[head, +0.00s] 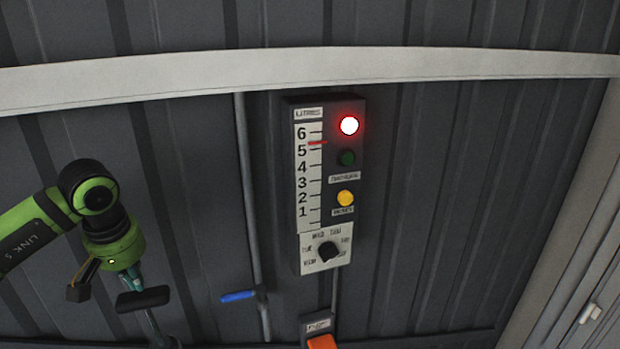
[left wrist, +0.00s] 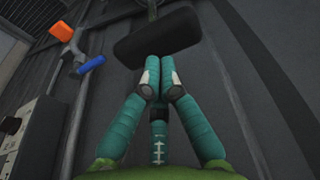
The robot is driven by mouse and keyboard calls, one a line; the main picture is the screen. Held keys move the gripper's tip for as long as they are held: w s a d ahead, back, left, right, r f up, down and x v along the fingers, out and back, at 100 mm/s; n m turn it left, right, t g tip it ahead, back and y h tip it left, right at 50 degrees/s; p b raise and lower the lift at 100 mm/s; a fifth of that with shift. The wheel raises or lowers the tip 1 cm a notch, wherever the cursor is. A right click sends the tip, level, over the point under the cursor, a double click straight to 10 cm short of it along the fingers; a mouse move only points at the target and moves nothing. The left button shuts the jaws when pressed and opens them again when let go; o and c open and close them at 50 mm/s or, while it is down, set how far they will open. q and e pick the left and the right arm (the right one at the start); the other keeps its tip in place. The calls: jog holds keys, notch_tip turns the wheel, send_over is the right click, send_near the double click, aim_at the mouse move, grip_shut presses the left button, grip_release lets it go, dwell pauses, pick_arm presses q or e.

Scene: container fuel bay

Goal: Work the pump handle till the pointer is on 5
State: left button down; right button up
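The pump handle has a black crossbar grip (head: 142,298) on a grey stem at the lower left. My left gripper (head: 133,282) is just above this grip, its fingers pointing down at it. In the left wrist view, the teal fingertips (left wrist: 157,68) are together at the near edge of the black grip (left wrist: 155,38); they look shut, with nothing visible between them. Whether they touch the grip is hard to tell. The litre gauge (head: 308,175) is on the wall panel. Its red pointer (head: 317,143) stands between 5 and 6, slightly above the 5 mark. My right gripper is not in view.
The panel has a glowing red lamp (head: 349,125), a dark green lamp (head: 346,157), a yellow button (head: 345,198) and a black rotary knob (head: 328,251). A blue lever (head: 238,296) sits on a pipe. An orange part (head: 322,342) is below the panel. Corrugated wall lies behind.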

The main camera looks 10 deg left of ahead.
aim_at(152, 324)
pick_arm(q)
notch_tip(152, 324, down, 13)
jog(key=b, duration=1)
jog(key=shift+s+d+r, duration=0.1)
notch_tip(152, 324, up, 13)
jog(key=p, duration=1)
dwell(0.3)
notch_tip(152, 324, down, 2)
jog(key=shift+f+b, duration=0.1)
jog(key=shift+b, duration=0.6)
notch_tip(152, 324, down, 11)
jog(key=b, duration=0.8)
jog(key=shift+r+p, duration=0.4)
jog(key=shift+r, duration=0.25)
notch_tip(152, 324, up, 12)
jog(key=p, duration=0.9)
jog(key=shift+f, duration=0.25)
